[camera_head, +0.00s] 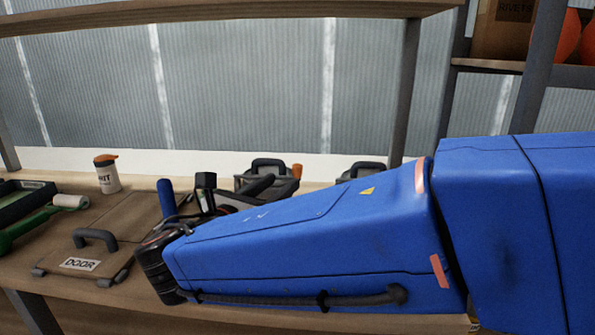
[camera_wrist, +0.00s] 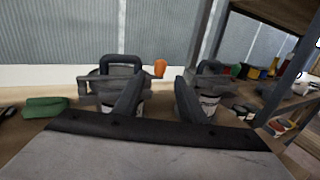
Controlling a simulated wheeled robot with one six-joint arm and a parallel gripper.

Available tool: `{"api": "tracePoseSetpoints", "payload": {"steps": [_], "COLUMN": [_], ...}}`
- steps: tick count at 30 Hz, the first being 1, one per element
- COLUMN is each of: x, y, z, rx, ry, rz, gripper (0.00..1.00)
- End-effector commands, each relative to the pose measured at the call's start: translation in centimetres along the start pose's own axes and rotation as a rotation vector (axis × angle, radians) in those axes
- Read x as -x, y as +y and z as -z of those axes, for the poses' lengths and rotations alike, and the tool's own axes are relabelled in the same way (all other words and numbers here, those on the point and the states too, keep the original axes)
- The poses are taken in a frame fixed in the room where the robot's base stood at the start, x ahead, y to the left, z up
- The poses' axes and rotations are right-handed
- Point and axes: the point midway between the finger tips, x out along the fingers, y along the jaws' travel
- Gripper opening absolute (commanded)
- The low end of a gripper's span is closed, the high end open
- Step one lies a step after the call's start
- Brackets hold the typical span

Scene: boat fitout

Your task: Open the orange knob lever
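The orange knob (camera_wrist: 160,68) sits at the right end of a grey device with a dark carry handle (camera_wrist: 121,62), upright at the back of the bench. In the head view the orange knob (camera_head: 297,171) shows beside the device's handle (camera_head: 268,163), partly behind my arm. My gripper (camera_wrist: 158,92) is open and empty, its two dark fingers apart. In the wrist view the knob appears between and beyond the fingers; I see no contact. The device's lower part is partly hidden by the left finger.
A second similar handled device (camera_wrist: 208,68) stands to the right. Left on the bench are a door panel labelled DOOR (camera_head: 125,217), a white cup with orange lid (camera_head: 107,174), and a paint roller (camera_head: 70,201). A shelf post (camera_head: 405,95) rises behind my arm.

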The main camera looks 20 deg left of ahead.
Motion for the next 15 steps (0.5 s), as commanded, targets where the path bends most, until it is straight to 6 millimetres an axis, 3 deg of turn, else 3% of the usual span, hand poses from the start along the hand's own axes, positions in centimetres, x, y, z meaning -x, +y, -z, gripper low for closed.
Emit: {"api": "tracePoseSetpoints", "payload": {"steps": [9, 15], "x": [-5.4, -7.8], "y": [-0.1, -0.1], "z": [0.0, 0.0], "rx": [-0.001, -0.001], "ry": [0.0, 0.0], "rz": [0.002, 0.002], "gripper": [0.37, 0.37]}}
